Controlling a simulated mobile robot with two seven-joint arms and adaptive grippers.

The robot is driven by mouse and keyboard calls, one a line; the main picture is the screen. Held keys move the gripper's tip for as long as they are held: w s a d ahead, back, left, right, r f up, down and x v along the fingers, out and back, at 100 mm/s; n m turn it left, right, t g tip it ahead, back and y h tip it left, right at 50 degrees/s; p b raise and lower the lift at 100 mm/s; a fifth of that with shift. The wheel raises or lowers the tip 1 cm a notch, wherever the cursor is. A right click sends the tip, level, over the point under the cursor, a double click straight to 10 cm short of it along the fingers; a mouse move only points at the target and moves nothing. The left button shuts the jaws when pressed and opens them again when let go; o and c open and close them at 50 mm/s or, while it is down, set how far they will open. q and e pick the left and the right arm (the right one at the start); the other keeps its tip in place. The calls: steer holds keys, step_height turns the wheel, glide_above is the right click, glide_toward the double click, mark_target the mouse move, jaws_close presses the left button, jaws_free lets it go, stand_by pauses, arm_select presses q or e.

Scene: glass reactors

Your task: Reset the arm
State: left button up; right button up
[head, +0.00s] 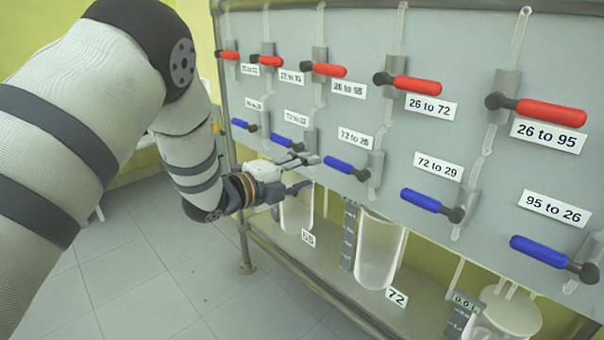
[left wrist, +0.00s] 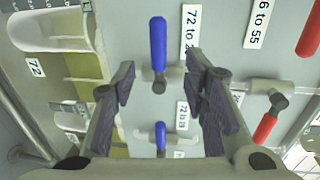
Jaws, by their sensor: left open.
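My left arm comes in from the left of the head view. Its gripper (head: 306,172) is in front of the lower part of the grey valve panel (head: 452,135), near a blue handle (head: 346,165). The gripper's fingers are spread and empty. In the left wrist view, the open fingers (left wrist: 168,92) frame the panel. One upright blue handle (left wrist: 158,45) shows beyond the gap between the fingertips, and another blue handle (left wrist: 160,138) shows between the fingers lower down. Whether a finger touches a handle cannot be told. My right gripper is not in view.
A row of red handles (head: 415,84) lies above the blue ones, with labels such as "26 to 72". Glass vessels (head: 380,250) stand below the panel, close under the gripper. A metal frame rail (head: 300,272) runs along the front. Tiled floor (head: 190,270) is free at the lower left.

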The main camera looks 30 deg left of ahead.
arm_select(q)
steer(key=shift+s+a, duration=0.15)
steer(key=shift+s, duration=0.3)
steer(key=s+d+f+n+g+y+p, duration=0.15)
steer(key=s+f+n+g+y, duration=0.4)
steer(key=s+f+n, duration=1.05)
steer(key=s+d+f+n+g, duration=0.1)
steer(key=s+f+g, duration=0.3)
steer(key=s, duration=0.8)
steer(key=s+d+f+n+g+p, duration=0.1)
steer(key=s+f+n+g, duration=0.2)
steer(key=s, duration=1)
steer(key=s+d+f+n+g, duration=0.1)
steer(key=s+f+g, duration=0.3)
steer(key=s, duration=0.8)
steer(key=shift+s+f+n+g, duration=0.15)
steer(key=shift+f+n+g, duration=0.15)
steer(key=shift+n+g, duration=0.45)
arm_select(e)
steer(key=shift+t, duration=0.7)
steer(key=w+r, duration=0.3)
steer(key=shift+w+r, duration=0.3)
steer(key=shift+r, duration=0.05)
arm_select(q)
steer(key=shift+a, duration=0.1)
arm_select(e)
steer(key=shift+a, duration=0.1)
